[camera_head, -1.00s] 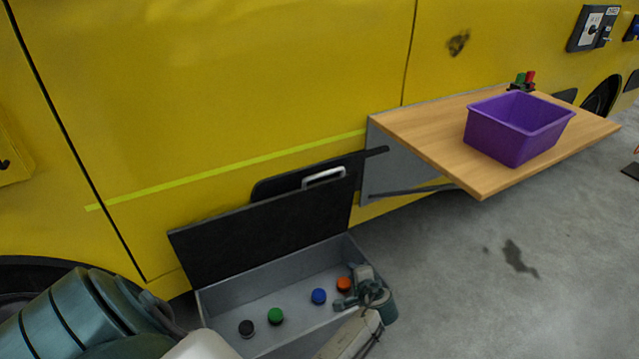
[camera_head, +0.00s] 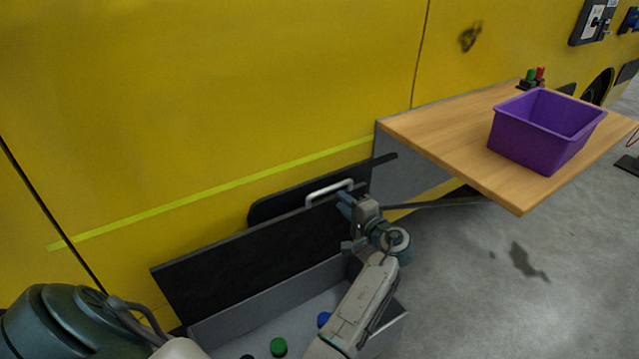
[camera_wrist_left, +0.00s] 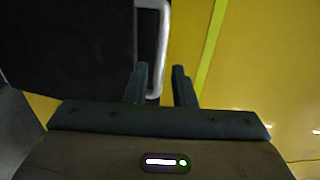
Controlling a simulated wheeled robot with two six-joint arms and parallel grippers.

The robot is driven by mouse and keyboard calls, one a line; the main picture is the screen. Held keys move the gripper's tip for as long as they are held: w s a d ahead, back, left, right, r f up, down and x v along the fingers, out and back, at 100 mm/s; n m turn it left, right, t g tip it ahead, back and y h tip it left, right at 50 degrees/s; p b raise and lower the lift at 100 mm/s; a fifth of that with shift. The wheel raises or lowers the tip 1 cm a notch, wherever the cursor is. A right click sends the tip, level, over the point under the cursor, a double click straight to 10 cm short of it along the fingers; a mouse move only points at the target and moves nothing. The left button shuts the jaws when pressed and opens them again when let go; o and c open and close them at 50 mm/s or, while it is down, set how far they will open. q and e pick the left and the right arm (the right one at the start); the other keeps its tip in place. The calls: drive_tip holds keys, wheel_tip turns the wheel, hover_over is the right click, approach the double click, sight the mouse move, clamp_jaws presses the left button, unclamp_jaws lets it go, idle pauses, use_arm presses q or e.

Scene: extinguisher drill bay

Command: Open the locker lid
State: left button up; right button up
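The locker (camera_head: 396,322) is a grey box on the floor beside the yellow vehicle. Its black lid (camera_head: 240,262) stands raised at the back of the box, so the locker is open. A light grey handle (camera_head: 328,189) sits on the lid's upper edge; it also shows in the left wrist view (camera_wrist_left: 163,45). My left gripper (camera_head: 346,222) is at the lid's right end, just below the handle. In the left wrist view its two fingers (camera_wrist_left: 160,86) are apart, with the handle's end close to the left finger. I cannot tell whether they touch. My right gripper is out of view.
A green cap (camera_head: 279,346) and a blue cap (camera_head: 323,319) lie in the locker; a dark one is partly cut off. A wooden shelf (camera_head: 440,135) juts from the vehicle at right, carrying a purple bin (camera_head: 540,145). The floor right of the locker is clear.

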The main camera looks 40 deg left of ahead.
sight(330, 191)
use_arm(q)
drive_tip(key=x, duration=0.9)
drive_tip(key=shift+w+a, duration=0.15)
drive_tip(key=shift+a, duration=0.15)
clamp_jaws()
